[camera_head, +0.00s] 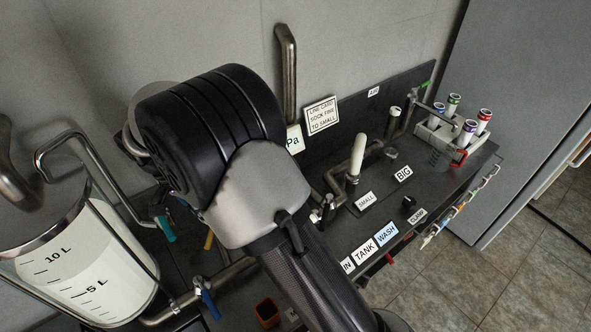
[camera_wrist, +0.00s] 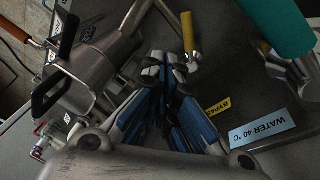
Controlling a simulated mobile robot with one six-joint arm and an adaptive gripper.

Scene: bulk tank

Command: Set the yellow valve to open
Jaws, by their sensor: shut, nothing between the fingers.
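The yellow valve shows in the wrist view as a yellow lever handle (camera_wrist: 188,31) on a metal stem, just beyond and to the right of my fingertips. In the head view a bit of the yellow handle (camera_head: 208,241) shows below my arm's black joint. My gripper (camera_wrist: 164,66) is shut and empty, its tips close to the foot of the yellow lever. I cannot tell whether they touch it. A yellow label (camera_wrist: 218,105) reading "BYPASS" lies right of the fingers.
A teal handle (camera_wrist: 277,27) stands close on the right, above a "WATER 40 °C" label (camera_wrist: 262,130). A metal jug (camera_wrist: 98,68) with black handles is on the left. In the head view, a tank marked in litres (camera_head: 88,265) and a blue-handled valve (camera_head: 208,298) stand left of my arm.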

